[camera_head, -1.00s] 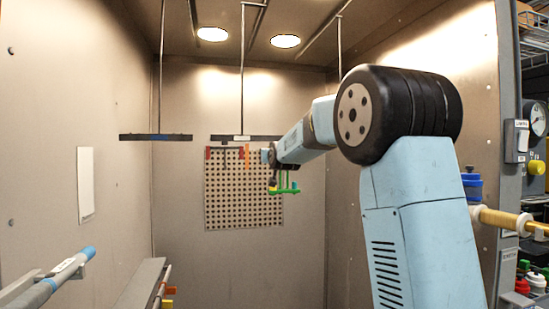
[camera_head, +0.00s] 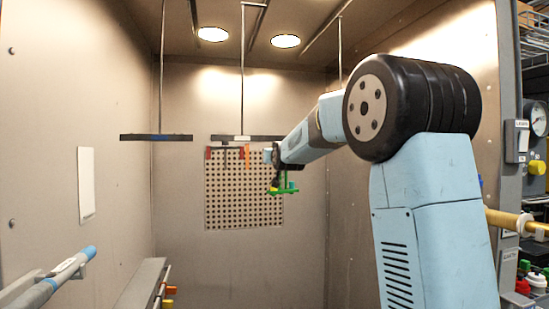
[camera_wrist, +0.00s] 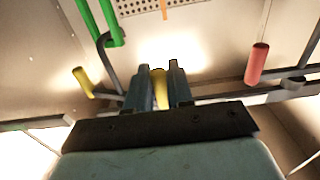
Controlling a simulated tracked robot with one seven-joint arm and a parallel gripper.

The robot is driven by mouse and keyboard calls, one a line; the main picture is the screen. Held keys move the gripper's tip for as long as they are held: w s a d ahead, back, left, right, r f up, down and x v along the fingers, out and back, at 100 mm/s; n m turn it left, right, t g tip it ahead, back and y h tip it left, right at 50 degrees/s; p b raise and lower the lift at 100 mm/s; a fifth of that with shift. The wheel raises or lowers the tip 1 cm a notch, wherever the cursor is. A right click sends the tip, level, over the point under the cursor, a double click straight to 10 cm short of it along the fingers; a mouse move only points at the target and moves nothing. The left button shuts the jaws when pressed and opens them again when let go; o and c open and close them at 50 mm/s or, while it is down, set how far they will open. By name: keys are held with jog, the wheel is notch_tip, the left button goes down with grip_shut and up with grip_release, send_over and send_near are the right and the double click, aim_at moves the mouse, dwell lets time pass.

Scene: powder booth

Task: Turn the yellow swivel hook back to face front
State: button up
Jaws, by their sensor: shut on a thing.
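My gripper (camera_wrist: 161,82) is shut on a yellow sleeve (camera_wrist: 160,92), which shows between its two dark fingers in the wrist view. It looks like the yellow swivel hook's tip; the rest is hidden by the fingers and palm. A second yellow-tipped hook (camera_wrist: 83,82) stands to the left, apart from the fingers. In the head view my gripper (camera_head: 271,157) is at the right end of the dark hanging bar (camera_head: 225,137), where the held sleeve cannot be made out.
A green hanging frame (camera_head: 285,190) is just below my gripper; it also shows upper left in the wrist view (camera_wrist: 105,20). A red-tipped hook (camera_wrist: 257,63) is at the right. Another dark bar (camera_head: 150,137) hangs to the left. A perforated panel (camera_head: 235,195) is behind.

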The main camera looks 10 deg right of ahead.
jog(key=s+d, duration=0.3)
jog(key=d, duration=0.5)
jog(key=shift+d, duration=0.2)
dwell(1.2)
jog(key=shift+w+d, duration=1.25)
jog(key=shift+w, duration=0.3)
jog(key=shift+w+d, duration=0.15)
jog(key=shift+w, duration=0.85)
jog(key=o, duration=0.6)
